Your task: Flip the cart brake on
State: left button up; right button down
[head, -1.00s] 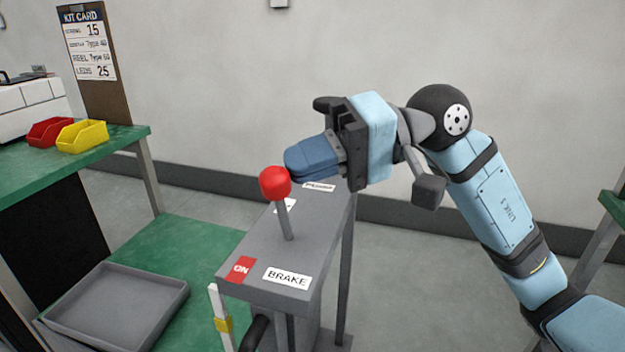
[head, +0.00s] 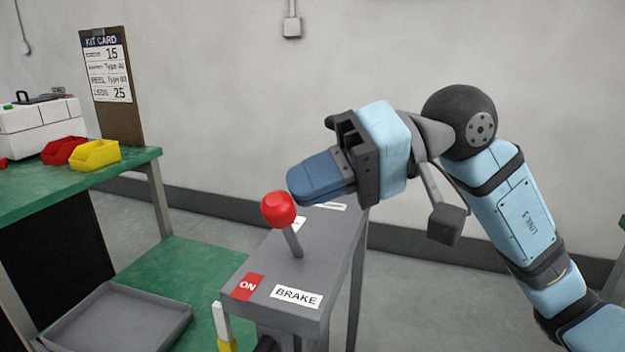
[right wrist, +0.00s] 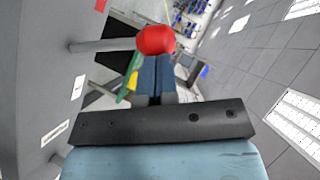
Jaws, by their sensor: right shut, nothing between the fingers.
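The brake lever is a grey rod with a red ball knob (head: 278,210). It rises from the top of a grey brake box (head: 325,253) and leans a little to the left in the head view. The box has a red ON label (head: 248,287) and a white BRAKE label (head: 296,297) at its near end. My right gripper (head: 291,184) is shut and empty, with its blue fingers at the upper right of the knob. In the right wrist view the red knob (right wrist: 155,40) shows just past the fingertips. I cannot tell whether they touch. My left gripper is not in view.
A green bench (head: 110,172) at the left holds a red bin (head: 62,151) and a yellow bin (head: 95,155). A grey tray (head: 165,318) lies on the lower green surface. A kit card board (head: 110,75) stands behind. Floor right of the box is clear.

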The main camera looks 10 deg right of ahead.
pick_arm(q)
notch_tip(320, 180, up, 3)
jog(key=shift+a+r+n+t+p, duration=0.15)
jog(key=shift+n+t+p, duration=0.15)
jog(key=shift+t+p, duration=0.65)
pick_arm(e)
jog(key=v, duration=1.3)
jog(key=shift+d, duration=0.35)
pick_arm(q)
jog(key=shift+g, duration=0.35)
pick_arm(e)
jog(key=shift+r, duration=0.15)
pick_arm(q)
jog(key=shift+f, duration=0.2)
